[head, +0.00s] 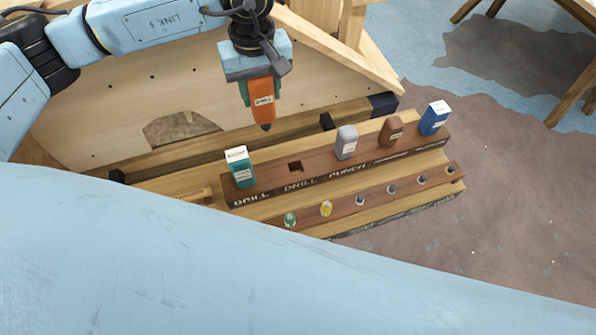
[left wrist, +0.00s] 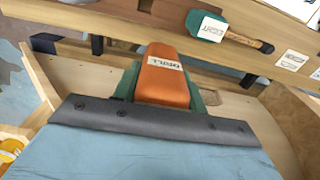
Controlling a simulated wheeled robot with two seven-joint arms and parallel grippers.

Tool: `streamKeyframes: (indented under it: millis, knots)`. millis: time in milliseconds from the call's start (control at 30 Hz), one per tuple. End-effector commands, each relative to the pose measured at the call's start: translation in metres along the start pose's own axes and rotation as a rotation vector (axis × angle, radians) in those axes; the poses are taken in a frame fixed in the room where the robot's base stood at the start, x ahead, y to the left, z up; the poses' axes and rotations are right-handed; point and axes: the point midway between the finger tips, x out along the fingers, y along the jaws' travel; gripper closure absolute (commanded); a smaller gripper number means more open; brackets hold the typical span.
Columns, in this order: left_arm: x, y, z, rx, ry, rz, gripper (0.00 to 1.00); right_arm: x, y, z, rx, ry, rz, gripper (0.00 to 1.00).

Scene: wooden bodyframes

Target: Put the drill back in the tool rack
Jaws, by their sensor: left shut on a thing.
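The drill (head: 263,100) is orange with a white label and a dark tip pointing down. My left gripper (head: 261,92) is shut on it and holds it upright in the air, behind and above the rack. In the left wrist view the orange drill (left wrist: 164,78) sits between the green finger pads. The tool rack (head: 318,177) is a dark brown wooden strip with a square empty hole at a "DRILL" label. A teal tool (head: 241,172) stands in the slot left of that hole. Grey (head: 346,142), brown (head: 390,132) and blue (head: 433,118) tools stand to its right. My right gripper is not in view.
A lower strip (head: 375,197) in front holds several small round bits. A pale wooden panel (head: 130,105) with a ragged hole rises behind the rack. A green-headed brush-like tool (left wrist: 225,30) shows in the left wrist view. My blue body fills the front.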

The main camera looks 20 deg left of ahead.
Motion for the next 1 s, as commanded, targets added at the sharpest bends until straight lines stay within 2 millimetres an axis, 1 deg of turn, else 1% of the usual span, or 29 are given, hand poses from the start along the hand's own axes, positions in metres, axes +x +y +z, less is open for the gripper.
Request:
streamKeyframes:
  millis: [33, 133, 500, 800, 1000]
  knots:
    - [-0.001, 0.004, 0.002, -0.093, 0.0, 0.001, 0.9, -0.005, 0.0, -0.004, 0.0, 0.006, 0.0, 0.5]
    - [0.002, 0.01, 0.006, -0.3, -0.001, 0.003, 0.9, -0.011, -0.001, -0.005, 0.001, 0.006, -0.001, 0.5]
    - [0.017, 0.026, 0.022, -1.076, -0.001, -0.001, 0.9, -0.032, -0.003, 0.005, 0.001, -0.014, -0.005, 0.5]
    - [0.028, 0.038, 0.038, -1.703, -0.002, 0.001, 0.9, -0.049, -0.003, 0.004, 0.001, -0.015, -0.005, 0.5]
    - [0.035, 0.044, 0.048, -2.065, -0.002, 0.003, 0.9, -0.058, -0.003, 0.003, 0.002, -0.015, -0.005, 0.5]
